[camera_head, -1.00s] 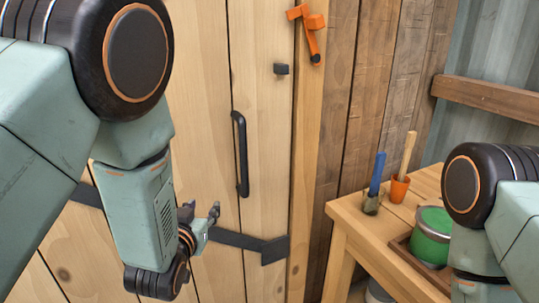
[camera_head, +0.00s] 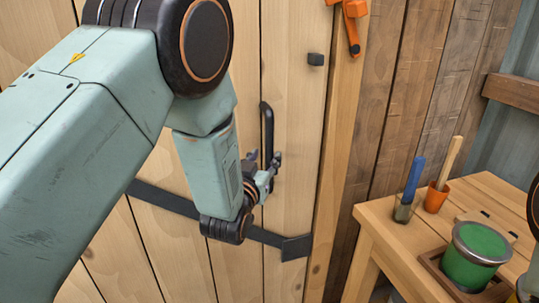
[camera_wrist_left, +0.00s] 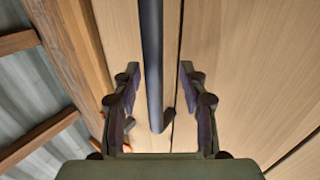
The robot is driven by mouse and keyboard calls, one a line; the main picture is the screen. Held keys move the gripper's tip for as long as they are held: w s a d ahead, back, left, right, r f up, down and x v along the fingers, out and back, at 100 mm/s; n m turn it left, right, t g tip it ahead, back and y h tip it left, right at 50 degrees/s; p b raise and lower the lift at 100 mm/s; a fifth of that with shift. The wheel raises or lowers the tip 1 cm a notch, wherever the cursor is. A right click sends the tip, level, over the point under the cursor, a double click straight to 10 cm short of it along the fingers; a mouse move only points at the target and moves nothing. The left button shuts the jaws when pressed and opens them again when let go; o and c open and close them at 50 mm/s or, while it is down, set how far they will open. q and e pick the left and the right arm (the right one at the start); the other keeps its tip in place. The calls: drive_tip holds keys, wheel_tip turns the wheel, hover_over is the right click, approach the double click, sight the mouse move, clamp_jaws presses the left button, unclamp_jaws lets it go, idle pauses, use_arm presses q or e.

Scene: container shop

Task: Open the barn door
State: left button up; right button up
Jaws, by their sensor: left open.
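The barn door (camera_head: 290,190) is pale vertical planks and stands closed against its post. Its black vertical bar handle (camera_head: 268,130) is on the right part of the door. My left gripper (camera_head: 264,160) is open at the lower part of the handle, covering its lower end in the head view. In the left wrist view the handle (camera_wrist_left: 152,60) runs between the two spread fingers of the gripper (camera_wrist_left: 162,95), nearer the left one, with no clear contact. An orange latch (camera_head: 353,30) hangs on the post at the top. My right gripper is out of view.
To the right, a wooden table (camera_head: 380,216) carries a green paint can (camera_head: 474,262), an orange cup (camera_head: 436,198) and a blue-handled brush (camera_head: 414,178).

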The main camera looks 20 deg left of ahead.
use_arm(q)
drive_tip(key=shift+w+d+r, duration=0.25)
drive_tip(key=shift+w+d, duration=0.2)
drive_tip(key=shift+w, duration=0.35)
drive_tip(key=shift+w+a+f, duration=0.25)
drive_tip(key=shift+w+a, duration=0.05)
drive_tip(key=shift+w, duration=0.05)
drive_tip(key=shift+s+d+r, duration=0.15)
drive_tip(key=shift+d+r, duration=0.05)
drive_tip(key=shift+d, duration=0.1)
drive_tip(key=c, duration=0.5)
drive_tip(key=shift+a+f, duration=0.1)
drive_tip(key=shift+a, duration=0.1)
clamp_jaws()
